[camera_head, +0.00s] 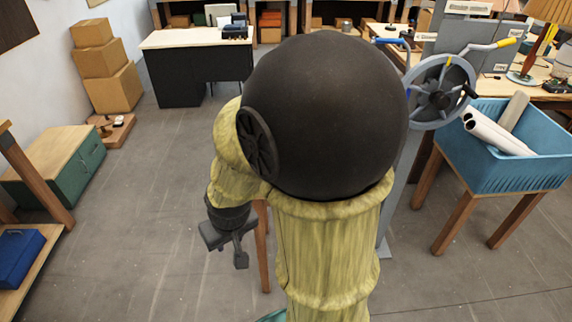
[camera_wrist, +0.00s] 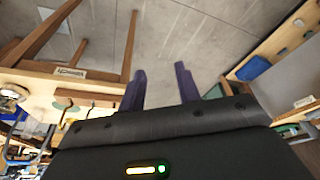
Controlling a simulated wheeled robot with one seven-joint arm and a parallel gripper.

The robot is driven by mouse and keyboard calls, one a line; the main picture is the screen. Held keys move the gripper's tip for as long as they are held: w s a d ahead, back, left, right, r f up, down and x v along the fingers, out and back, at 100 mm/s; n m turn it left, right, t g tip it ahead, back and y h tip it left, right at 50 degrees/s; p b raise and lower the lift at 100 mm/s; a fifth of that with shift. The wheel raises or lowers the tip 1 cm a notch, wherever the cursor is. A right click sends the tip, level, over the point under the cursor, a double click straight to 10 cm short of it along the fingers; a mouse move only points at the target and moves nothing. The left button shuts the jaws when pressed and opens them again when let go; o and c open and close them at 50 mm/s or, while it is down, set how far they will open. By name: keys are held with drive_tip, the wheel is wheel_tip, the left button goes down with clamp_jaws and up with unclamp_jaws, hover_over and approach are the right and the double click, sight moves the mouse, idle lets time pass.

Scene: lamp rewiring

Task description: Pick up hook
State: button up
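In the head view, a bent metal rod with a blue grip (camera_head: 392,41) and another with a yellow grip (camera_head: 490,46) show at the upper right, beside a grey spoked wheel (camera_head: 440,92); I cannot tell whether either is the hook. My gripper (camera_head: 228,246) hangs low over the floor, left of my arm and well away from these rods. In the wrist view, its two dark purple fingers (camera_wrist: 161,74) stand apart with nothing between them. My arm hides much of the middle of the head view.
A blue crate (camera_head: 520,175) with pale rolls stands on a wooden-legged stand at the right. A white-topped desk (camera_head: 197,38) is at the back. Stacked cardboard boxes (camera_head: 108,70) and a green cabinet (camera_head: 55,170) line the left. Grey floor (camera_head: 150,200) around my gripper is clear.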

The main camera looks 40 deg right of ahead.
drive_tip(key=w+d+f+m+t+h+b, duration=0.1)
drive_tip(key=w+d+f+m+t+b, duration=0.15)
drive_tip(key=w+d+f, duration=0.35)
drive_tip(key=w+d+f+m+t+h+b, duration=0.2)
drive_tip(key=w+d+f+t+b, duration=0.15)
drive_tip(key=w, duration=0.45)
drive_tip(key=s+d+f+m+t+h+b, duration=0.1)
drive_tip(key=d+f+m+t+h+b, duration=0.1)
drive_tip(key=d, duration=0.5)
drive_tip(key=d+f+m+t+h+b, duration=0.2)
drive_tip(key=d+f+m+h+b, duration=0.1)
drive_tip(key=d+h, duration=0.3)
drive_tip(key=shift+s+d+f+t, duration=0.3)
drive_tip(key=shift+s+d+f, duration=0.1)
drive_tip(key=shift+d, duration=0.35)
drive_tip(key=shift+w+m, duration=0.1)
drive_tip(key=shift+m, duration=0.15)
